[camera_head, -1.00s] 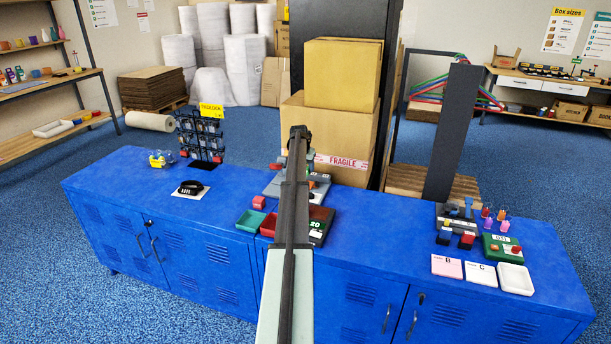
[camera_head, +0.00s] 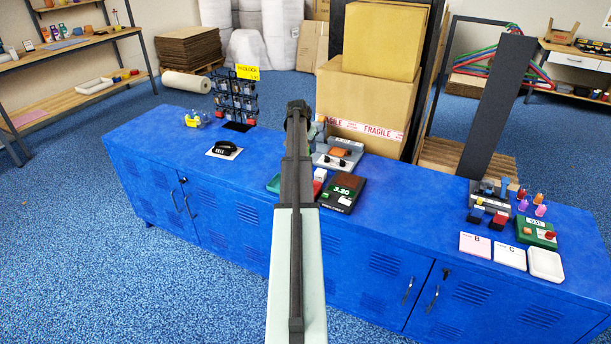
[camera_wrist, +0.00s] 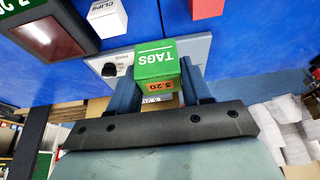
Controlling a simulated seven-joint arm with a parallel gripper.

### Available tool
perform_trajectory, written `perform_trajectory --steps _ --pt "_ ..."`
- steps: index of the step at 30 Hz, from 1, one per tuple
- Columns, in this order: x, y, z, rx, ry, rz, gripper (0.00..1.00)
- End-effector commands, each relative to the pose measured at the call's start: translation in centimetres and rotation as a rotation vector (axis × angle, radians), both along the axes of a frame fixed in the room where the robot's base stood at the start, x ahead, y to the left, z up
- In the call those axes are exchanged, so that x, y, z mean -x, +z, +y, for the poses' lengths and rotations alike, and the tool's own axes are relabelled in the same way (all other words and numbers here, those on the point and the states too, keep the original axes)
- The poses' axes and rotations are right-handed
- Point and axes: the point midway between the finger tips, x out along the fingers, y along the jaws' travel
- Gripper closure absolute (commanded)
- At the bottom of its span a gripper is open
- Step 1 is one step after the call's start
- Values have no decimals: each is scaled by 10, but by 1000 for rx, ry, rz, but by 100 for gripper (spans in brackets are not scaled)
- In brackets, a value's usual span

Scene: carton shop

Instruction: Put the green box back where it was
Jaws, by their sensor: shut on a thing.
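The green box (camera_wrist: 155,58), printed "TAGS" with an orange 3.20 label, is between the two fingers of my gripper (camera_wrist: 158,76) in the wrist view. The fingers are shut on its sides. Behind it in that view is a grey device (camera_wrist: 202,46) with a black knob; I cannot tell whether the box touches it. In the head view my arm covers the gripper and the green box. The grey device (camera_head: 324,161) stands at the back of the blue counter, with an orange item on it.
A dark unit with a 3.20 display (camera_head: 346,203) lies right of my arm. A white box printed "CLIPS" (camera_wrist: 107,18) and a red block (camera_wrist: 207,8) are near the gripper. A wire rack (camera_head: 235,98) stands left, large cartons (camera_head: 362,100) behind.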

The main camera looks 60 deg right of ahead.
Motion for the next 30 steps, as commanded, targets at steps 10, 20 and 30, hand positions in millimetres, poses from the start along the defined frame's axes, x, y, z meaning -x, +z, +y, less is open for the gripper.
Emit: perform_trajectory --steps 10,20,30 --pt "-2 -36 9 -2 0 1 86" --pt "-2 -70 8 -1 0 0 86" --pt "-2 -101 8 0 0 -1 86"
